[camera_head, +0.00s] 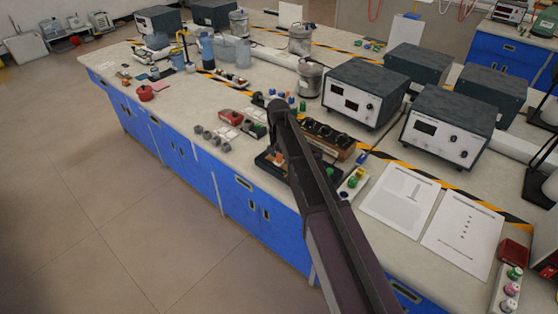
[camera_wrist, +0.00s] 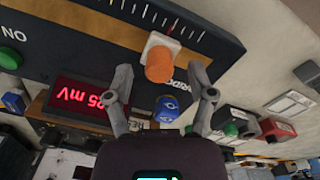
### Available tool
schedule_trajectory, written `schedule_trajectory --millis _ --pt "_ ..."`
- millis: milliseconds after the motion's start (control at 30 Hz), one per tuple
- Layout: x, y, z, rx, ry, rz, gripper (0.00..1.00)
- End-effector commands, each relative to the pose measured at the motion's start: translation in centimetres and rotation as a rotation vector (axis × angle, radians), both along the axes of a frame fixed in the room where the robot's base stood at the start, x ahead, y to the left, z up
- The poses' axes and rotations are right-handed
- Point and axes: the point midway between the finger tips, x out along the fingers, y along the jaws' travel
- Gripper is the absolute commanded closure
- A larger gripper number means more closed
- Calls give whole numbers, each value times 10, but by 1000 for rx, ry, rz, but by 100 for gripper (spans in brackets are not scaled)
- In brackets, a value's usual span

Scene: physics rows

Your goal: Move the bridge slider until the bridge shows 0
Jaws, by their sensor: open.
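The bridge (camera_wrist: 70,40) is a dark unit with a white-marked scale and a red line on it, seen at a tilt in the wrist view. Its slider is an orange knob (camera_wrist: 160,66) on a white block beside the scale. My gripper (camera_wrist: 159,80) is open, with one finger either side of the knob; I see gaps, but cannot tell its depth around it. A red digital display (camera_wrist: 82,97) shows upside-down digits and "mV"; it does not read as a plain 0. In the head view my arm hides part of the bridge (camera_head: 268,161).
A green button (camera_wrist: 10,58) is on the bridge. A blue knob (camera_wrist: 167,109) is close by my gripper. Power-supply boxes (camera_head: 363,95) stand behind, paper sheets (camera_head: 400,195) lie to the right, and small weights (camera_head: 212,137) lie to the left.

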Motion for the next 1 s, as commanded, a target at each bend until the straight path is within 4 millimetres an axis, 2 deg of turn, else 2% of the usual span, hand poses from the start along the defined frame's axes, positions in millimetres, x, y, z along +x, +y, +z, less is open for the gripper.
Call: schedule_trajectory --millis 200,633,867,1000 --pt "0 0 -11 0 0 0 29" --pt "0 0 -11 0 0 0 29" --pt "0 0 -11 0 0 0 98" --pt "0 0 -11 0 0 0 100"
